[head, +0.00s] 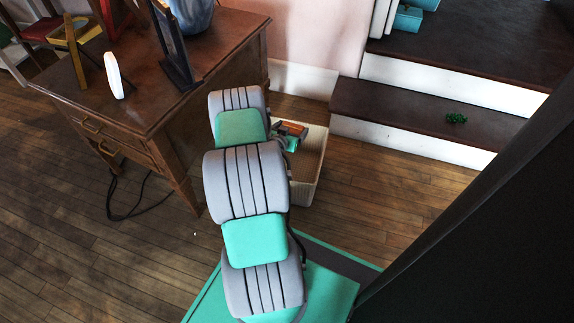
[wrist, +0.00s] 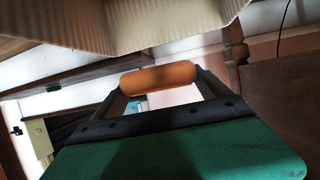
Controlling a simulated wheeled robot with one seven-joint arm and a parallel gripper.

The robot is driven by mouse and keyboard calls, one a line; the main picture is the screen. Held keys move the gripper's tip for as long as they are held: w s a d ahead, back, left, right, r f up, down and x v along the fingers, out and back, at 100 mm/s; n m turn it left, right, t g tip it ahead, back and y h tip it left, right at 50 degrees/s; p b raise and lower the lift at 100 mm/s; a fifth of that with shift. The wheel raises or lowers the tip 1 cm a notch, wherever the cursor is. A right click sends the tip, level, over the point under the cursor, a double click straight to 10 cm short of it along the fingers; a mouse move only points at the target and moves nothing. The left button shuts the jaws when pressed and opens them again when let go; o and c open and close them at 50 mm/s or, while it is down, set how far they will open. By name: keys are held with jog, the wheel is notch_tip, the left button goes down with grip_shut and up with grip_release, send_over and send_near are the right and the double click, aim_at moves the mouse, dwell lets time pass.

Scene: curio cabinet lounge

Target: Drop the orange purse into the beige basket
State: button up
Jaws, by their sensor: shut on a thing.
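The orange purse (wrist: 158,79) is between my gripper's fingers (wrist: 160,88) in the wrist view, seen as a rounded orange shape. In the head view the purse (head: 292,129) shows as a small orange patch at my gripper (head: 290,138), over the opening of the beige basket. The beige basket (head: 310,172) stands on the floor to the right of the desk. Its ribbed wall (wrist: 130,28) fills the top of the wrist view, close to the purse. My arm hides the basket's left part. My gripper is shut on the purse.
A brown wooden desk (head: 190,110) stands left of the basket, with a dark frame and a white oval object on top. Dark steps (head: 410,115) with white risers are at the right, with a small green item (head: 456,118).

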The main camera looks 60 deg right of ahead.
jog(key=shift+f+b, duration=0.3)
jog(key=shift+f, duration=0.6)
jog(key=shift+r, duration=0.1)
jog(key=o, duration=1.3)
jog(key=p+v, duration=0.3)
jog(key=v, duration=0.4)
jog(key=shift+a+r, duration=0.15)
jog(key=shift+a, duration=0.2)
jog(key=shift+s, duration=0.1)
